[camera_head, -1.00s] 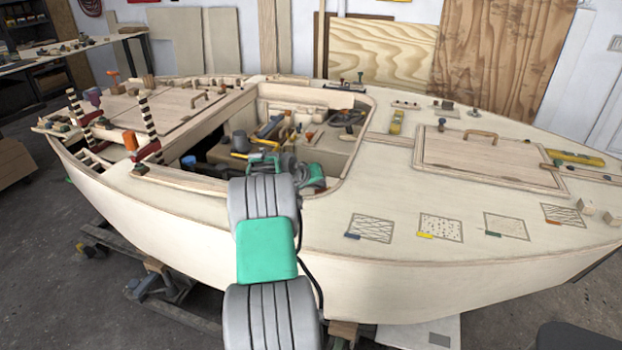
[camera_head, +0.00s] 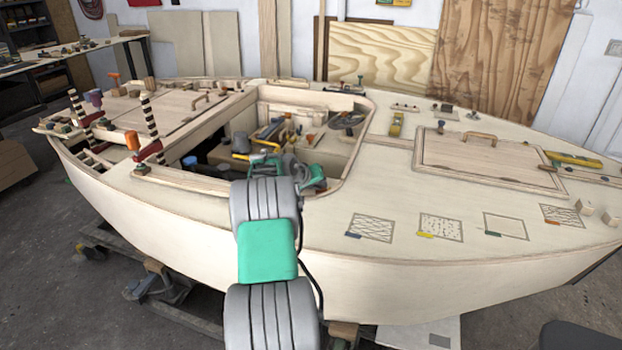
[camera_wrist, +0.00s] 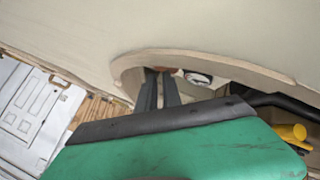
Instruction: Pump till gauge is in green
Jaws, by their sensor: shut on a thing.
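My gripper (camera_wrist: 160,82) reaches into the boat's open cockpit, and its dark fingers run up to the cutout's rim in the wrist view. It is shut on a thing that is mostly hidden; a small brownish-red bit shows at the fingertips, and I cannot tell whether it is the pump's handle. A small round white thing with a dark edge (camera_wrist: 199,77) sits just right of the fingertips under the rim. It may be the gauge, but no needle or green zone can be read. In the head view my arm hides much of the gripper.
The cockpit's curved wooden rim (camera_wrist: 215,62) is close to the fingers. The cockpit holds several tools and an orange-topped jar (camera_head: 309,141). A hatch with a wooden handle (camera_head: 480,138) lies on the right deck. Two striped posts (camera_head: 149,121) stand at the left.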

